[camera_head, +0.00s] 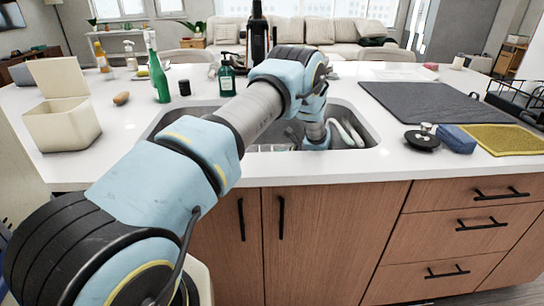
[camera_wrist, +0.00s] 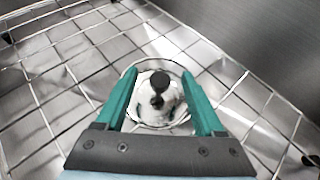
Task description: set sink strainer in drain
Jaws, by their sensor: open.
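A silver strainer (camera_wrist: 160,112) with a black knob (camera_wrist: 158,80) shows in the wrist view, inside the round opening of the wire grid where the drain lies. It looks roughly upright; whether it is fully seated I cannot tell. My gripper (camera_wrist: 159,76) is open, with one green finger on each side of the strainer and visible gaps between fingers and knob. In the head view my arm reaches down into the sink (camera_head: 366,118), and the gripper tips and strainer are hidden.
The wire grid (camera_wrist: 50,73) covers the sink floor. A black disc with a metal knob (camera_head: 422,140), a blue sponge (camera_head: 454,138) and a yellow mat (camera_head: 505,139) lie right of the sink. Bottles, including a soap dispenser (camera_head: 226,78), stand behind it. A cream box (camera_head: 62,125) stands left.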

